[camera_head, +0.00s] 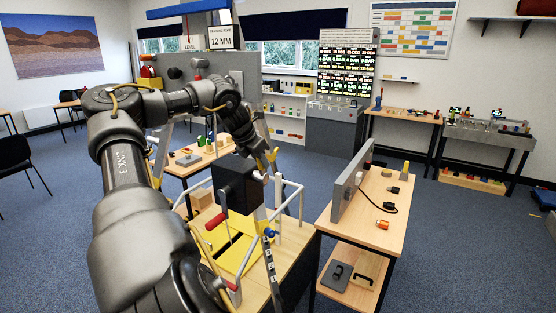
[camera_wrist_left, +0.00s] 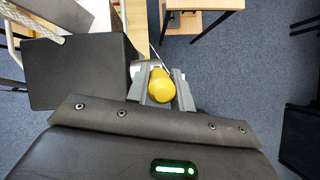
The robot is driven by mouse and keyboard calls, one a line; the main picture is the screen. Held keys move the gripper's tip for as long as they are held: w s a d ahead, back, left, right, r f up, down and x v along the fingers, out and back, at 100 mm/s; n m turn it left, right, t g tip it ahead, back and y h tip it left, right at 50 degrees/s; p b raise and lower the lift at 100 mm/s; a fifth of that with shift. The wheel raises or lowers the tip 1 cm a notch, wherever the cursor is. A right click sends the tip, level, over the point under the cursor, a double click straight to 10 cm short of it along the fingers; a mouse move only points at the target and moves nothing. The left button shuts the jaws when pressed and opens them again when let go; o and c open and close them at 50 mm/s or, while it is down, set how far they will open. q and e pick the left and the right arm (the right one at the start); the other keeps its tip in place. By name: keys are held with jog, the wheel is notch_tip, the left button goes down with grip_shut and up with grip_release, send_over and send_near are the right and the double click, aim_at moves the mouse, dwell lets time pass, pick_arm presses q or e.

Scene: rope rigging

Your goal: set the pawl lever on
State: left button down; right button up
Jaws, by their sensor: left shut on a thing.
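A black box (camera_head: 238,185) stands on the wooden rigging bench in the head view, and its dark side fills the left of the left wrist view (camera_wrist_left: 75,72). A yellow rounded knob (camera_wrist_left: 161,88), which looks like the pawl lever's grip, sits beside the box. My left gripper (camera_wrist_left: 162,80) is shut on this knob, with one grey finger on each side. In the head view the left gripper (camera_head: 269,160) reaches down at the box's right side, and the knob is hard to make out there. The lever's shaft is mostly hidden. My right gripper is not in view.
A red-gripped handle (camera_head: 215,221) and a yellow panel (camera_head: 235,254) are in front of the box. White rails (camera_head: 289,200) stand close on its right. A side table (camera_head: 385,215) with an upright grey panel (camera_head: 350,184) is further right. Open floor lies beyond.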

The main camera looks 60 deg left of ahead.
pick_arm(q)
jog(key=shift+w, duration=0.1)
dwell(0.4)
jog(key=c, duration=1.2)
grip_release()
jog(key=shift+a, duration=0.1)
jog(key=shift+s+r, duration=0.25)
jog(key=shift+r, duration=0.2)
jog(key=b+v, duration=0.3)
jog(key=v, duration=0.6)
jog(key=shift+r, duration=0.4)
